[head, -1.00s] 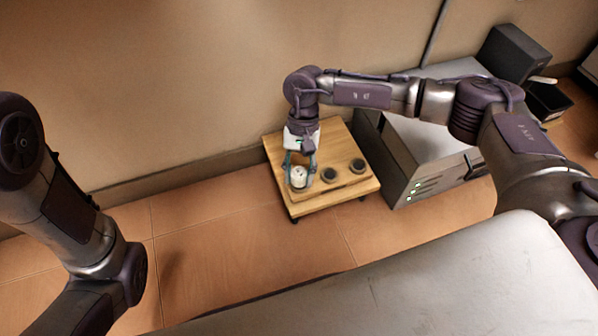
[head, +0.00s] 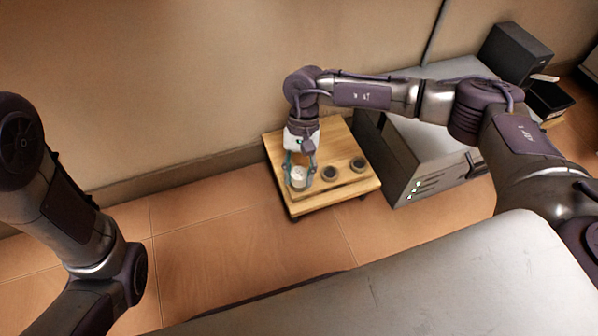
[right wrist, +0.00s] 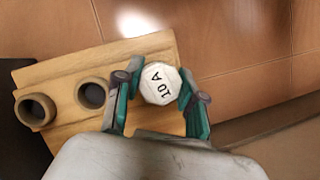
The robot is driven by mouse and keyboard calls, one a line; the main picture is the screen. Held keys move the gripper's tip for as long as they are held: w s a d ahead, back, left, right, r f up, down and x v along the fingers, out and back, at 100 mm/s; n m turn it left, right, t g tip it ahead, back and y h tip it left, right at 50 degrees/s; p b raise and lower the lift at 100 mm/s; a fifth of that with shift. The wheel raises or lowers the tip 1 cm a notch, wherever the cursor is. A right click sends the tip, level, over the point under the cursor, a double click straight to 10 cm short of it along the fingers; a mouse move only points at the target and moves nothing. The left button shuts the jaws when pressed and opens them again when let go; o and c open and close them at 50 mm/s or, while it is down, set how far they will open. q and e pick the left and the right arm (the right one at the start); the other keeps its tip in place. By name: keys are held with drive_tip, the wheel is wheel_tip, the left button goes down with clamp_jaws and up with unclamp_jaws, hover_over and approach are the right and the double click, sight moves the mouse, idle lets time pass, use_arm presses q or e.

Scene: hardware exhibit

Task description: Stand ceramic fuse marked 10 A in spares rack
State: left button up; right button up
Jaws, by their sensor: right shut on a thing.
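The white ceramic fuse (head: 298,177) sits between the fingers of my right gripper (head: 299,171) in the head view. The right gripper (right wrist: 158,92) is shut on the fuse, one finger on each side. The fuse is at the left end of the wooden spares rack (head: 345,178), in line with two empty dark round cups (head: 329,174) (head: 358,165). Its lower end is hidden, so I cannot tell whether it is inside a cup. My left gripper is out of view.
The rack is on a low wooden stand (head: 333,139) by the wall. A grey metal cabinet (head: 423,150) with green lights stands close to its right. A black box (head: 515,53) and dark bin (head: 549,100) are farther right. Tiled floor in front is clear.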

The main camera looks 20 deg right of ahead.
drive_tip(key=o, duration=1.7)
drive_tip(key=shift+c, duration=0.2)
drive_tip(key=shift+r+p, duration=2.3)
drive_tip(key=shift+r, duration=1.15)
